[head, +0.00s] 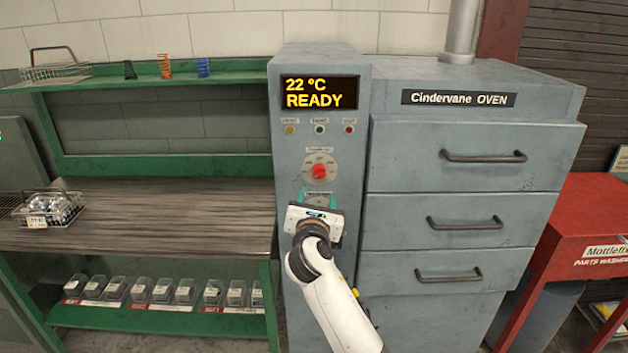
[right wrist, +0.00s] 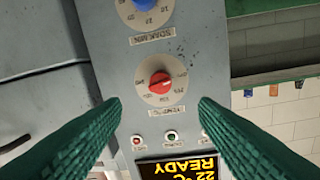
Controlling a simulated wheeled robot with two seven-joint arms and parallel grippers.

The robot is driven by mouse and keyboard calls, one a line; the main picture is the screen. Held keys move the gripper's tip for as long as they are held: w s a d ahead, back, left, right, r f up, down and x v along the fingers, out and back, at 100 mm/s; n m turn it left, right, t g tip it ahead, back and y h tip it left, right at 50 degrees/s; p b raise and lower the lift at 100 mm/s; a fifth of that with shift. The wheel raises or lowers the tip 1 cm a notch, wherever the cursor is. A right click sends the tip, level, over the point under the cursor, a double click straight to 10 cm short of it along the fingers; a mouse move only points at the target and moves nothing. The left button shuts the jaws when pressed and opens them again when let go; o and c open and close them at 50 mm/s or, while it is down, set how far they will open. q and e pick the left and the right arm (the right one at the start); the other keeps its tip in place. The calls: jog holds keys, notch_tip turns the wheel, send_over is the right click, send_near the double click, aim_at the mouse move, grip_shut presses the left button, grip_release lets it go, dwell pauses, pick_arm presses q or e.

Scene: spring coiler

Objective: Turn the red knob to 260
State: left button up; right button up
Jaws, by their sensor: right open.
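The red knob (head: 319,171) sits at the centre of a pale round dial on the grey control panel, below the display. It also shows in the right wrist view (right wrist: 160,83), upside down, with a label beside its dial. The dial numbers are too small to read surely. My right gripper (head: 318,199) is in front of the panel, just below the red knob in the head view. In the right wrist view its two green fingers (right wrist: 160,108) are spread wide, with nothing between them and the knob apart from them. My left gripper is not in view.
The display (head: 320,92) reads 22 °C READY. Small lamps (head: 320,129) sit below it. A blue knob (right wrist: 143,6) shows on the same panel in the right wrist view. The oven drawers (head: 470,158) stand right, a green workbench (head: 150,215) left.

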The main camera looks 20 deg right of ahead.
aim_at(319, 176)
jog(key=x, duration=1)
jog(key=shift+w+f, duration=0.15)
jog(key=shift+w, duration=0.15)
jog(key=shift+c, duration=0.2)
jog(key=c, duration=0.9)
